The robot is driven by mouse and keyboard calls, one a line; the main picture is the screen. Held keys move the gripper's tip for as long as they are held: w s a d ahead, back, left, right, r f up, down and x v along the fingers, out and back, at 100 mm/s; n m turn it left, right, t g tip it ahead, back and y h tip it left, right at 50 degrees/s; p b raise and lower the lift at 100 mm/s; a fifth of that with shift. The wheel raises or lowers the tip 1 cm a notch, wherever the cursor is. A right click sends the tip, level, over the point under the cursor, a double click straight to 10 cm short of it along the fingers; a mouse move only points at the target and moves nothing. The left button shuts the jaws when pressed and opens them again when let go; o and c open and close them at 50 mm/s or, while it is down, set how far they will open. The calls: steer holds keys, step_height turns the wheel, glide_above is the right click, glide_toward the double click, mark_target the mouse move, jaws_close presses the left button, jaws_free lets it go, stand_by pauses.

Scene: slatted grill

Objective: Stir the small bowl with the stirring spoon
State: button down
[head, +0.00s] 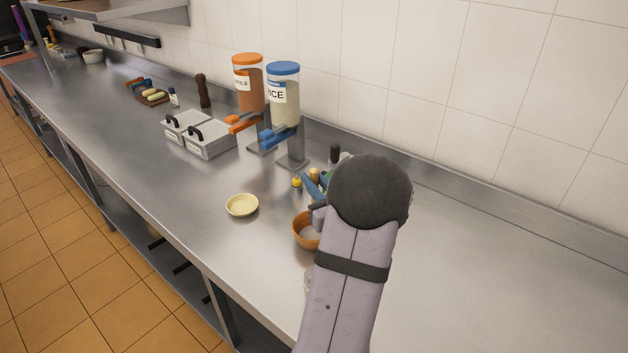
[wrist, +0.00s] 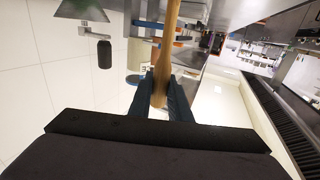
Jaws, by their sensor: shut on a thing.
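My gripper (wrist: 166,92) is shut on the wooden handle of the stirring spoon (wrist: 170,45) in the wrist view. The handle runs out past the upper edge, so the spoon's head is not seen there. In the head view my arm hides most of the gripper and the spoon. A small cream bowl (head: 242,205) stands on the counter, left of my arm. An orange-brown bowl (head: 303,231) stands just left of my arm and is partly hidden by it. I cannot tell whether the spoon's head is inside either bowl.
Two dispensers, orange-topped (head: 248,85) and blue-topped (head: 283,95), stand by the wall. Lidded metal containers (head: 207,138) and a pepper mill (head: 203,91) are farther left. The steel counter (head: 480,270) is clear at right. A small yellow item (head: 297,181) lies behind the brown bowl.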

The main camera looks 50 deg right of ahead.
steer(key=shift+f+b, duration=0.65)
steer(key=shift+f, duration=0.2)
steer(key=shift+r, duration=0.15)
steer(key=shift+d, duration=0.1)
